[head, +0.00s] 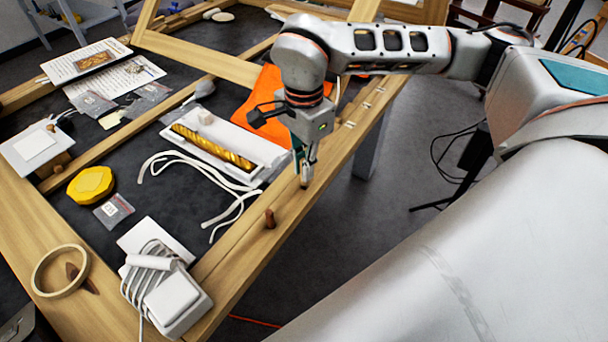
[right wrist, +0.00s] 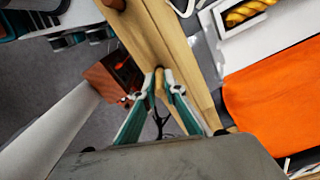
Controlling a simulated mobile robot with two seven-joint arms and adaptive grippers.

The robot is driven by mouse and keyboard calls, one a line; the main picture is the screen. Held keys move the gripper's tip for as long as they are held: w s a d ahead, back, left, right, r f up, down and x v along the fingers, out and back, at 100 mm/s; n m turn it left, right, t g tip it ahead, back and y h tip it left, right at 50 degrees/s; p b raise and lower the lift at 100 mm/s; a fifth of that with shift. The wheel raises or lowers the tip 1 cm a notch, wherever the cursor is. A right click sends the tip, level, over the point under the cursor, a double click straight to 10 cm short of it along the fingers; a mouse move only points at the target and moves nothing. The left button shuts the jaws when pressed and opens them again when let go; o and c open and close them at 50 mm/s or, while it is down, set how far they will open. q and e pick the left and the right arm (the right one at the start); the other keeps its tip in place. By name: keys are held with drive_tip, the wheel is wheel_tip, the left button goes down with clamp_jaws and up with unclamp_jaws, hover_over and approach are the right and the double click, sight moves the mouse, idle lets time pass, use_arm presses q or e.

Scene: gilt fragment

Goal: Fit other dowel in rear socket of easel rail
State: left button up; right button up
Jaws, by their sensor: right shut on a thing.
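My right gripper (head: 305,176) points down at the easel rail (head: 345,150), its fingertips close to the wood. In the right wrist view the gripper (right wrist: 158,84) is shut on a small tan dowel (right wrist: 159,78), over the rail (right wrist: 160,35). I cannot tell whether the held dowel's lower end is in a socket or just above the wood; the fingers hide the spot. A brown dowel (head: 270,218) stands upright in the rail, nearer the front. Its end shows at the top of the wrist view (right wrist: 115,4). My left gripper is not in view.
A white tray (head: 262,170) with a gilt piece (head: 212,147) lies left of the rail. An orange cloth (head: 262,97) lies behind it. White cord (head: 225,215) and a white device (head: 175,300) lie toward the front.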

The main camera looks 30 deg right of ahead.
sight(304, 184)
drive_tip(key=shift+f, duration=1.65)
drive_tip(key=shift+f, duration=0.15)
drive_tip(key=o, duration=0.7)
wheel_tip(304, 184, up, 12)
drive_tip(key=shift+r, duration=0.2)
drive_tip(key=shift+f, duration=0.15)
